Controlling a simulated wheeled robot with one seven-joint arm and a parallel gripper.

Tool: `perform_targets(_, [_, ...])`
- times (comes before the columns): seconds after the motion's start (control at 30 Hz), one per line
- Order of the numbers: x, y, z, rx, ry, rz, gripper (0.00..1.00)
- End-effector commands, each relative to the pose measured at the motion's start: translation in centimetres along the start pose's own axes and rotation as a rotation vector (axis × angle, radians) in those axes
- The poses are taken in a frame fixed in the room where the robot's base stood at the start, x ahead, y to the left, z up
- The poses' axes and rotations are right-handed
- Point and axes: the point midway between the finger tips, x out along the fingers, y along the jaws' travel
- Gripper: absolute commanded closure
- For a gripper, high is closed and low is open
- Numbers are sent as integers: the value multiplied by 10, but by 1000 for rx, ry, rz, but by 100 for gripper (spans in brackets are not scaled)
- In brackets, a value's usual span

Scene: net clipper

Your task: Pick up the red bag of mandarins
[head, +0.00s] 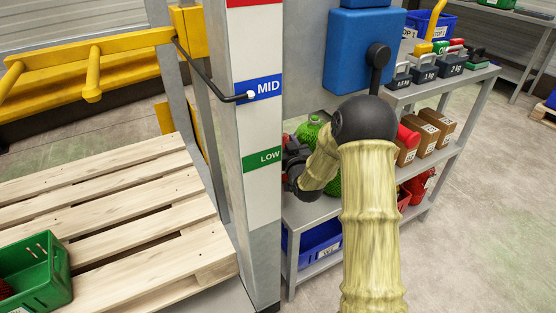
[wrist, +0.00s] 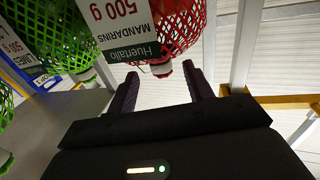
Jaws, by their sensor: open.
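The red mesh bag of mandarins (wrist: 180,28) is at the top of the wrist view, with a white and green label reading MANDARINS 500 g. Its gathered, clipped end points toward my gripper (wrist: 161,78), whose two dark fingers are spread open. That end is near the fingertips, roughly between them; I cannot tell whether they touch. In the head view my gripper (head: 294,163) is beside the white post, mostly hidden by the post and my arm. A small red patch shows just above it, too small to identify surely.
A green mesh bag labelled limes (wrist: 58,25) is left of the red bag; a green bag (head: 315,130) shows behind my arm. The grey shelf (head: 300,215) holds weights, brown boxes (head: 437,122) and a blue bin (head: 318,243). The white post (head: 258,125) stands close to my gripper.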

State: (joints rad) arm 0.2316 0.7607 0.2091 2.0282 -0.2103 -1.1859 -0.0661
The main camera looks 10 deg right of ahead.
Motion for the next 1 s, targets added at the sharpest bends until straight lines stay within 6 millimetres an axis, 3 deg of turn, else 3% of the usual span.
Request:
perform_targets(0.33, [3, 0, 0, 0, 2, 0, 49])
perform_targets(0.7, [47, -1, -1, 0, 2, 0, 49])
perform_targets(1.0, [52, -1, -3, 0, 0, 0, 49])
